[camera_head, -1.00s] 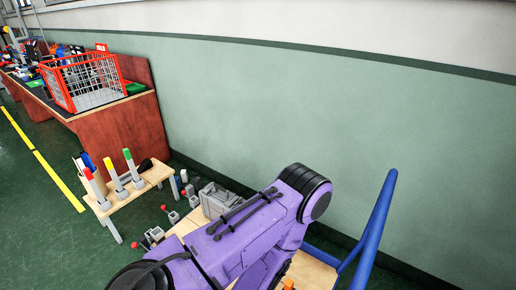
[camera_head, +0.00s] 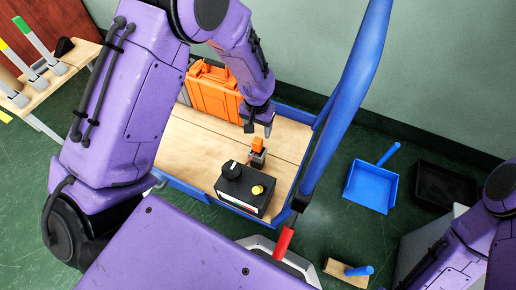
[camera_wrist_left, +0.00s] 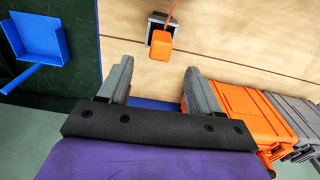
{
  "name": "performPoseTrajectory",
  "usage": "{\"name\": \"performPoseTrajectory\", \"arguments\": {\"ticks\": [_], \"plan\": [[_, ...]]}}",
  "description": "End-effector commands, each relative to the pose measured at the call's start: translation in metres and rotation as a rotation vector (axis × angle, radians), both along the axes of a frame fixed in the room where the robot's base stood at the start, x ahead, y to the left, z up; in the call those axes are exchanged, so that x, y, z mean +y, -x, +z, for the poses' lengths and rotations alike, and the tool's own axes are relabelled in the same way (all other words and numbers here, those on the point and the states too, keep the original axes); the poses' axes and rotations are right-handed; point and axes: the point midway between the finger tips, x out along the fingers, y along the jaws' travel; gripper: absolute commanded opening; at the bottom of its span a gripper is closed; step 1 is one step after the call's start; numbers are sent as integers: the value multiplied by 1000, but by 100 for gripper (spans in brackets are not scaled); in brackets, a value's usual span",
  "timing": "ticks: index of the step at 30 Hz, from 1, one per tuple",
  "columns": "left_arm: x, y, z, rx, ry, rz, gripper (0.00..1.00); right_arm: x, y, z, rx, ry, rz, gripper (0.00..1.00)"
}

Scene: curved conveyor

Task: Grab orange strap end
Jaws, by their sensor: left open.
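The orange strap end (camera_head: 257,145) is a small orange block on a grey and black holder on the wooden cart bed (camera_head: 186,148). In the left wrist view the orange block (camera_wrist_left: 161,39) lies just beyond my fingertips, with a thin orange strap running up from it. My left gripper (camera_head: 258,125) is open and points down at the far side of the block. In the left wrist view its two grey fingers (camera_wrist_left: 159,82) are spread and empty, apart from the block. My right gripper is not in view.
An orange case (camera_head: 214,92) stands behind my left gripper. A black box with a yellow button (camera_head: 245,191) sits nearer. The blue cart handle (camera_head: 345,85) rises to the right.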

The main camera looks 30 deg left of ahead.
Motion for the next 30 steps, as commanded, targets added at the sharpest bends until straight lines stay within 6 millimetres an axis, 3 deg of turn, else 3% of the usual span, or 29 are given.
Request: {"name": "performPoseTrajectory", "arguments": {"ticks": [1,5,21,28,29,30], "plan": [[-1,-4,-3,6,-2,-13,64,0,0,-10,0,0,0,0],[-2,-4,-11,17,-3,-24,64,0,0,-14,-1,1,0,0],[0,-2,-100,18,-3,-25,64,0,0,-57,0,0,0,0],[0,-3,-101,17,-3,-25,64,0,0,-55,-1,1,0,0],[0,-2,-101,17,-3,-25,57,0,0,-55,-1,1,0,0],[0,-2,-101,17,-3,-25,44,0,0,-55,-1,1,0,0]]}}
